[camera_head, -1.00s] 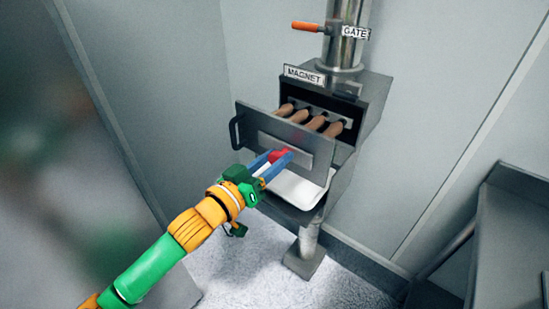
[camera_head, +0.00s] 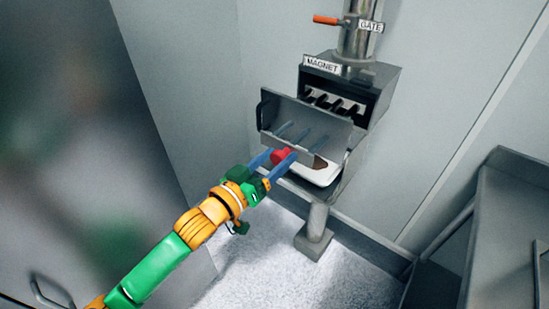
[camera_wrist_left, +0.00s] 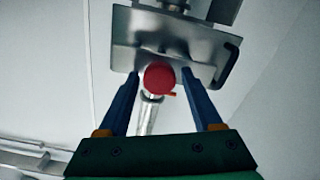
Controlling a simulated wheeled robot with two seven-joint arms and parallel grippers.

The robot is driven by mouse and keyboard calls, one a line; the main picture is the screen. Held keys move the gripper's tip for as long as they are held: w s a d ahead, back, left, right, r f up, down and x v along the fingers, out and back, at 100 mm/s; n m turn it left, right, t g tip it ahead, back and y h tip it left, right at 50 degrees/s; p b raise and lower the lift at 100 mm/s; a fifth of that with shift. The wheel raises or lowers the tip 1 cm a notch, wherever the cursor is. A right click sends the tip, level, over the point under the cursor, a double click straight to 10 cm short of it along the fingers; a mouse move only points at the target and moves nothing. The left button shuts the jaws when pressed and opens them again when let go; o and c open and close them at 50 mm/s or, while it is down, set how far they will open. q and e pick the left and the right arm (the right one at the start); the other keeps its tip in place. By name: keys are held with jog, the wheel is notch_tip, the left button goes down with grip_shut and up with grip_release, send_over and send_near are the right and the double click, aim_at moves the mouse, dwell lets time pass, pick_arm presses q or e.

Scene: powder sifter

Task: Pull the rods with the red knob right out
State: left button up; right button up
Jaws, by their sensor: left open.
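The red knob (camera_head: 284,156) sits in front of the metal front plate (camera_head: 300,118) of the magnet box. In the left wrist view the round red knob (camera_wrist_left: 159,77) lies between my fingers, with gaps on both sides. My left gripper (camera_head: 278,160) is open around the knob. Thin grey-blue rods (camera_head: 303,137) show on the near side of the plate. Dark bare rods (camera_head: 338,104) show in the magnet box opening (camera_head: 350,87) behind it. My right gripper is not in view.
A white tray (camera_head: 326,177) below the plate holds a brown patch (camera_head: 320,163). A black handle (camera_head: 262,113) is on the plate's left side. Above are the pipe with the orange gate lever (camera_head: 326,20). A grey metal bench (camera_head: 505,220) stands at right.

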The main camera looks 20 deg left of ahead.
pick_arm(q)
jog(key=shift+s+a, duration=0.1)
jog(key=shift+s, duration=0.05)
jog(key=b+v, duration=0.2)
jog(key=v, duration=0.5)
jog(key=shift+r, duration=0.1)
